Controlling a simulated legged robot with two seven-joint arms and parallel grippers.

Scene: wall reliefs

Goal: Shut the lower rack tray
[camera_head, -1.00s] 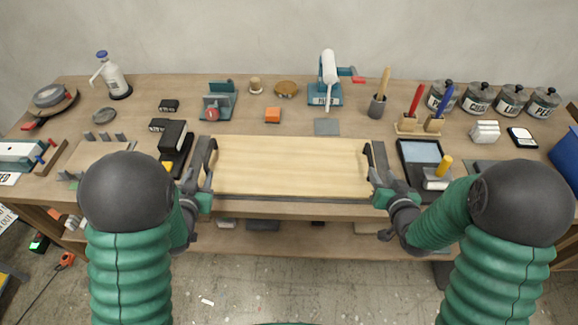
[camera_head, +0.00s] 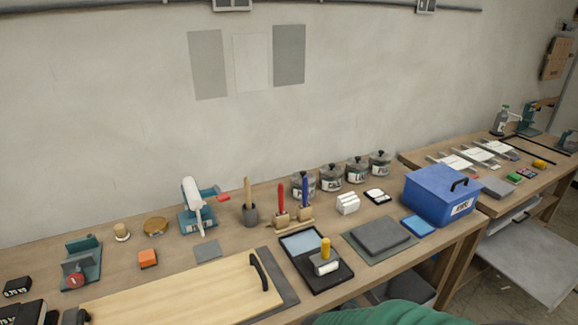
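Under the second table at the right, a wide pale grey tray (camera_head: 530,262) sticks out well past the table's front edge; it looks like the lower rack tray. Its far right part is cut off by the picture edge. Above it, a smaller light tray (camera_head: 510,216) shows just under the tabletop. Neither of my grippers is in view. Only a green piece of my own arm (camera_head: 390,314) shows at the bottom edge, well to the left of the grey tray.
A wooden board (camera_head: 185,290) with black handles lies on the near bench. A blue lidded box (camera_head: 440,195) stands at that bench's right end. The second table (camera_head: 525,190) carries white sheets, small coloured blocks and a bottle. Floor in front of the tray looks clear.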

